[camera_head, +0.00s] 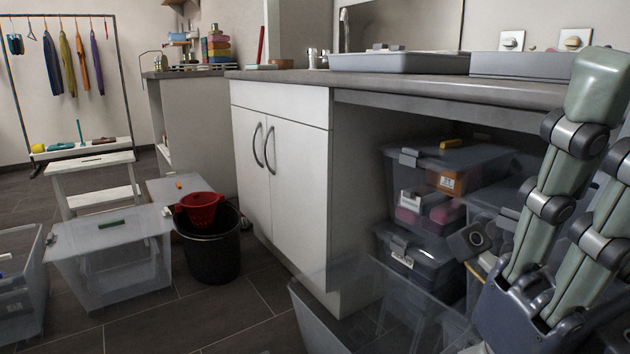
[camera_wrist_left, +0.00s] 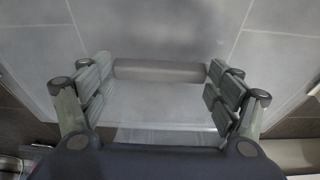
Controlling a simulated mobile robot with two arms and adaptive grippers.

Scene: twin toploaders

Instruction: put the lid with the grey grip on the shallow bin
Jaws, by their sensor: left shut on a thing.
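In the left wrist view my left gripper (camera_wrist_left: 160,75) is shut on the grey grip (camera_wrist_left: 160,71) of a clear lid (camera_wrist_left: 160,28). Grey floor tiles show through the lid, and no bin is clearly visible under it. I cannot make out my left gripper in the head view. There, an open clear bin (camera_head: 22,285) is cut by the left edge. Another clear bin-like body (camera_head: 325,320) is at the bottom centre, partly cut off. I cannot tell which is the shallow bin. My right gripper (camera_head: 600,85) is large at the right edge, pointing up; only part of it shows.
A clear bin (camera_head: 110,270) with a green-gripped lid stands at left beside a black bucket (camera_head: 212,258) holding a red container (camera_head: 200,208). Stacked bins (camera_head: 440,180) sit under the counter (camera_head: 400,83). Dark tiled floor (camera_head: 220,310) is free before the white cabinet (camera_head: 285,200).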

